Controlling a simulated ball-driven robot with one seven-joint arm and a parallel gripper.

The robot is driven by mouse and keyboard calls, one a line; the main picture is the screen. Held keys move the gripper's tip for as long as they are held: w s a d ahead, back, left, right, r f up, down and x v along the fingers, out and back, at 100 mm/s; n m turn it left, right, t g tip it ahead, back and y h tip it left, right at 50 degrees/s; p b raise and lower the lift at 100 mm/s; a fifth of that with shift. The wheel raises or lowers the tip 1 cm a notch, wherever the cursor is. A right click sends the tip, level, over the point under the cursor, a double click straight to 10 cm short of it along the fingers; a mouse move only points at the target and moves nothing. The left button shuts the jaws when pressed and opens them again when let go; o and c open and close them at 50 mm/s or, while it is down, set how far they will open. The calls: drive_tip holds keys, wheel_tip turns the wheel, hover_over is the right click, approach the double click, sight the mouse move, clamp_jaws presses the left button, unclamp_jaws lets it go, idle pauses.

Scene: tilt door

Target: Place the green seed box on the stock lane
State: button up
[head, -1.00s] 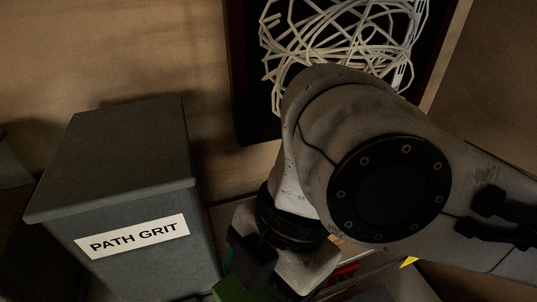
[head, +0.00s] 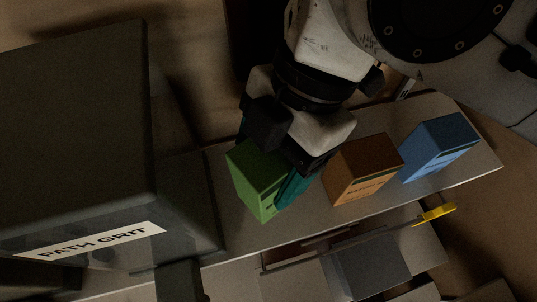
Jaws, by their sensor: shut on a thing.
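The green seed box (head: 257,182) is in the lower middle of the head view, tilted in the picture. My gripper (head: 270,160) is shut on it from above. Teal strips show on two sides of the box; the one on its right covers part of its labelled face. The box appears over the pale grey shelf (head: 235,228), left of the other boxes. I cannot tell whether its underside touches the shelf. No lane marking is readable, so I cannot tell which part is the stock lane.
An orange-brown box (head: 362,170) stands close to the right of my gripper, and a blue box (head: 438,148) beyond it. A large grey PATH GRIT bin (head: 75,140) fills the left. A yellow piece (head: 435,215) sits by the shelf's front edge.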

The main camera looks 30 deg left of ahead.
drive_tip(key=shift+s+f+b, duration=0.1)
drive_tip(key=shift+f+b, duration=2.3)
drive_tip(key=shift+f, duration=1.6)
drive_tip(key=shift+f, duration=0.25)
drive_tip(key=o, duration=1.4)
drive_tip(key=shift+o, duration=0.2)
drive_tip(key=b+v, duration=0.1)
drive_tip(key=v, duration=0.9)
drive_tip(key=shift+r, duration=0.35)
drive_tip(key=shift+d, duration=0.1)
